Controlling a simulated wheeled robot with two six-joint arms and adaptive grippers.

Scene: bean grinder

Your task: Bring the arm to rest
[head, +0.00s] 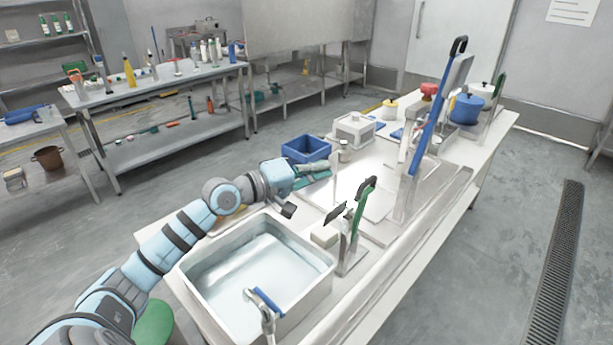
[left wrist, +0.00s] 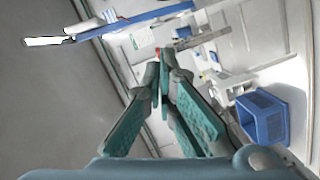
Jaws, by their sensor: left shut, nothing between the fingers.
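My left arm comes in from the lower left in the head view and reaches over the far side of the metal sink. My left gripper (head: 314,168) is level with the worktop's middle, near the blue basket (head: 305,150). In the left wrist view the green-padded fingers of the left gripper (left wrist: 158,75) meet at their tips, with nothing between them. The basket also shows at the right of that view (left wrist: 263,117), apart from the fingers. My right gripper is not in either view.
A green-handled tool (head: 361,206) and a tall blue-handled tool (head: 429,110) stand upright on the worktop to the right. A white lidded box (head: 355,128) and a blue pot (head: 467,108) stand farther back.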

